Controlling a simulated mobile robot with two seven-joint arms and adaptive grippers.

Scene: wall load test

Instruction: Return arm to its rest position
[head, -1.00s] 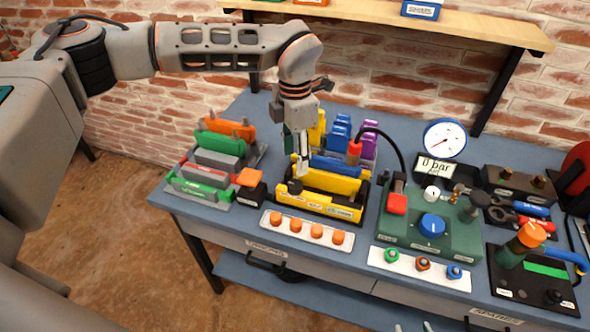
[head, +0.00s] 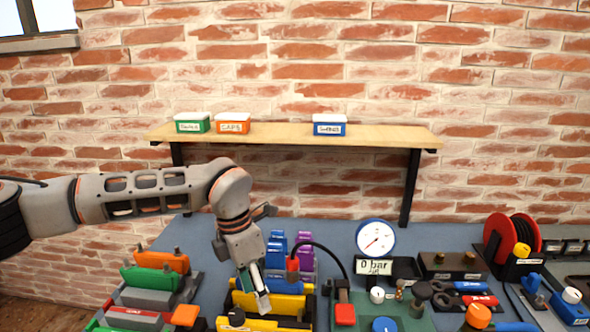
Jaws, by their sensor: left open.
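My left arm comes in from the left in the head view, and its gripper (head: 254,290) points down over the workbench. The gripper is open, with its fingertips just above or in front of the yellow fixture (head: 272,302). I cannot tell whether the fingers touch it. Nothing shows between the fingers. My right gripper is not in view.
The bench (head: 340,232) carries green and orange blocks (head: 152,279) at left, a pressure gauge (head: 376,238), a black hose (head: 330,255) and a red reel (head: 513,238). A wall shelf (head: 280,134) holds small boxes above. The wall space above the arm is clear.

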